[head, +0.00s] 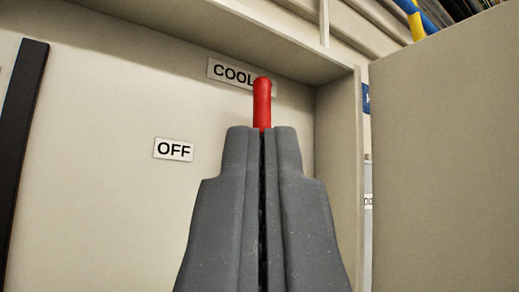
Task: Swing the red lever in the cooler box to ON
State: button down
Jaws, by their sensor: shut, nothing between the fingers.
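The red lever (262,101) stands upright near the middle of the head view, inside the pale cooler box (110,215). Only its upper part shows; the rest is hidden behind my gripper. My gripper (263,132) points into the box with its grey fingers shut and nothing between them. Its tips lie just below the visible part of the lever in the picture; I cannot tell whether they touch it. An OFF label (173,149) is on the back panel to the left of the lever. A label reading "COOL" (232,73) is behind the lever's top, partly covered. No ON label shows.
The box's right side wall (338,160) stands close to the right of my gripper. A large pale panel (445,150), perhaps the open door, fills the right side. A dark vertical bar (24,130) is at the left. Blue and yellow pipes (415,20) show at the top right.

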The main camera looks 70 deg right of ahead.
aim_at(261, 93)
jog(key=x, duration=0.5)
jog(key=d+f+x, duration=0.1)
jog(key=x, duration=0.2)
jog(key=shift+w+d+r, duration=0.1)
jog(key=shift+w+d, duration=0.1)
jog(key=shift+w+d+r+b, duration=0.1)
jog(key=shift+w+d+b, duration=0.1)
jog(key=shift+d, duration=0.3)
jog(key=shift+w+d+r+b, duration=0.1)
jog(key=shift+w+d+b, duration=0.1)
jog(key=shift+d, duration=0.3)
jog(key=shift+w+d+m+p, duration=0.1)
jog(key=shift+m+p, duration=0.2)
jog(key=shift+m, duration=0.1)
